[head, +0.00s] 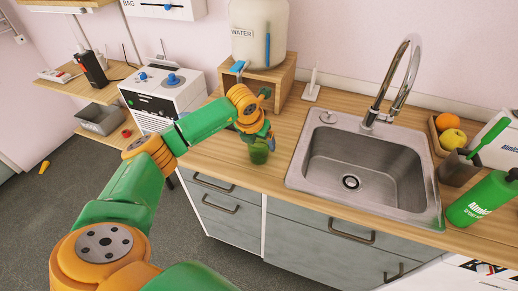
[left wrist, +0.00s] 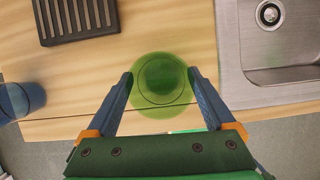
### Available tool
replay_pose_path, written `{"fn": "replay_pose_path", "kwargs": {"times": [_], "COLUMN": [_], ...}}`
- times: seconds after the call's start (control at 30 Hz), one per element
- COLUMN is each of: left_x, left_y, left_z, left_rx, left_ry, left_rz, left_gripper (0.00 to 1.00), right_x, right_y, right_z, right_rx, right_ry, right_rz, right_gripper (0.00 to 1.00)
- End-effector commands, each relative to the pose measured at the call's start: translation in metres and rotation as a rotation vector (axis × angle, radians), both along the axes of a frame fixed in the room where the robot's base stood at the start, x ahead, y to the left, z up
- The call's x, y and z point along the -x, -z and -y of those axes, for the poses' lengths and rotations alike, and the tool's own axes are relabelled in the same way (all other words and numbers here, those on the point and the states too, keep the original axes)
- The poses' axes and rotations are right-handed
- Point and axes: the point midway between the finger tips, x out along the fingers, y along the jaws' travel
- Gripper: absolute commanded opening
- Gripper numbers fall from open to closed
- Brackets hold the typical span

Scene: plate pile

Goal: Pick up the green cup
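The green cup (head: 259,153) is see-through and stands upright on the wooden counter, near its front edge and left of the sink. In the left wrist view the green cup (left wrist: 160,97) is seen from above, with its round rim between my fingers. My left gripper (head: 261,137) is directly over the cup, pointing down. In the left wrist view my left gripper (left wrist: 161,76) is spread open, one blue finger on each side of the cup; the tips lie close to its edges. I cannot tell whether they touch it. My right gripper is not in view.
The metal sink (head: 300,160) with its tall tap (head: 400,80) is right of the cup. A blue cup (left wrist: 22,97) and a dark slatted rack (left wrist: 75,20) lie near it. A water dispenser (head: 258,35) stands on a wooden stand behind. A green bottle (head: 480,200) is far right.

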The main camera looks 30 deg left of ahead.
Motion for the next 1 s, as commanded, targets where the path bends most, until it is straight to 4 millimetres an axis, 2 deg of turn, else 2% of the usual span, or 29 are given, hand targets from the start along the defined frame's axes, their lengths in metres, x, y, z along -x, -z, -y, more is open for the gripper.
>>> {"fn": "replay_pose_path", "kwargs": {"times": [0.03,0.17,0.47,0.63,0.87,0.93,1.0], "left_x": [0.0,0.0,-0.001,-0.002,0.048,0.07,0.09], "left_y": [0.0,0.0,-0.004,-0.028,-0.09,-0.096,-0.111], "left_z": [0.0,0.0,0.0,0.0,0.018,0.026,0.033], "left_rx": [0.0,0.001,0.001,0.0,-0.003,-0.006,-0.007], "left_ry": [0.0,0.0,0.001,0.001,0.004,0.006,0.003], "left_rz": [0.0,0.0,0.003,0.009,0.012,0.01,0.009], "left_gripper": [0.68,0.33,0.33,0.33,0.33,0.33,0.33], "right_x": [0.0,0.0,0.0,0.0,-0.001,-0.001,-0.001], "right_y": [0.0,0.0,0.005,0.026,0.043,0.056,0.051], "right_z": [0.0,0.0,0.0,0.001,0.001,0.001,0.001], "right_rx": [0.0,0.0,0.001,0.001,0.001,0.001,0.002], "right_ry": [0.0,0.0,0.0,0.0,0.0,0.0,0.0], "right_rz": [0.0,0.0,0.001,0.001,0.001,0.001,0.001], "right_gripper": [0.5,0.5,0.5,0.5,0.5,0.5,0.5]}}
